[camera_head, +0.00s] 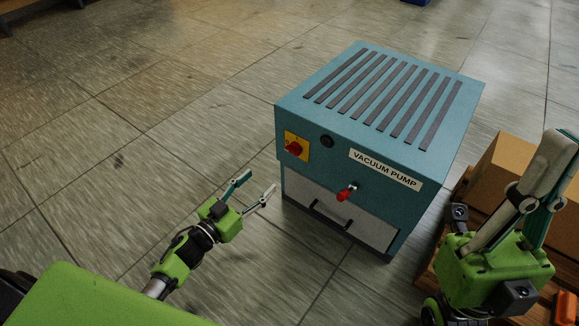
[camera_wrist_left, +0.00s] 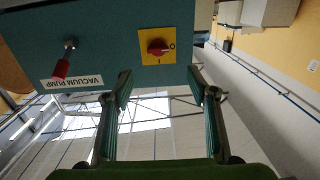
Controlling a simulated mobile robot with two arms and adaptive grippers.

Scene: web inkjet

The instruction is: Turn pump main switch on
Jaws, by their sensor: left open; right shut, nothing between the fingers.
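The teal vacuum pump (camera_head: 300,105) stands on the floor. Its main switch (camera_head: 294,148) is a red rotary knob on a yellow plate at the left of the front face. In the left wrist view, which is upside down, the knob (camera_wrist_left: 158,47) lies sideways, its handle towards the O mark. My left gripper (camera_head: 257,183) is open and empty, lower left of the switch and apart from it. In the wrist view its fingers (camera_wrist_left: 160,80) frame the area just beyond the plate. My right gripper (camera_head: 562,140) is shut and empty, right of the pump.
A red-handled valve (camera_head: 346,193) sticks out of the pump front below the VACUUM PUMP label (camera_head: 385,170); it also shows in the wrist view (camera_wrist_left: 60,68). Cardboard boxes (camera_head: 497,160) stand right of the pump, near my right arm. The floor to the left is clear.

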